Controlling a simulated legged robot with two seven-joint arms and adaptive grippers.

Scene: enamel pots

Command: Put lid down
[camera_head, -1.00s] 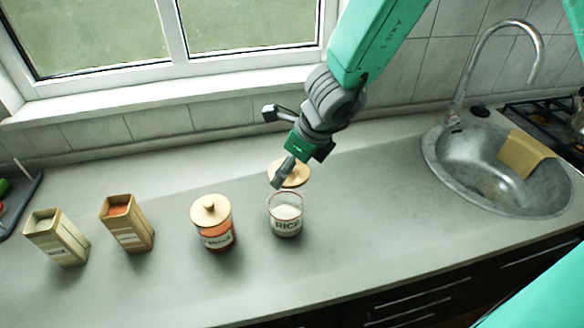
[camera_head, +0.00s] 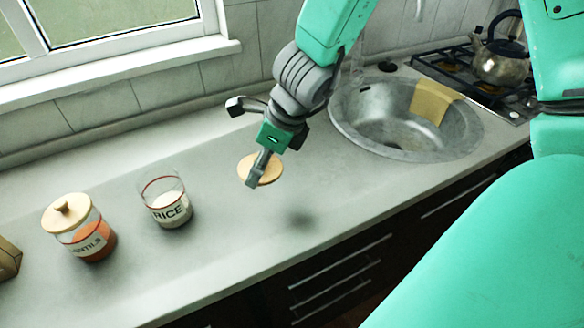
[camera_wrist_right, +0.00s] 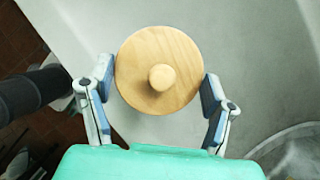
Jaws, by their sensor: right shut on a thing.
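My right gripper (camera_head: 257,172) is shut on a round wooden lid (camera_head: 270,171) with a small knob. In the right wrist view the lid (camera_wrist_right: 180,55) sits between the two fingers, touching both sides, knob towards the camera. It is above the counter, right of the rice jar, with a soft shadow (camera_head: 302,220) below to the right. The glass jar labelled RICE (camera_head: 168,208) stands upright and open on the counter (camera_head: 225,235), with white contents. My left gripper is not in view.
A lentil jar (camera_head: 88,243) with its wooden lid on stands left of the rice jar. A box is cut off at the left edge. The sink (camera_head: 365,120) with a yellow cloth (camera_head: 434,101) is at back right. Counter between rice jar and sink is clear.

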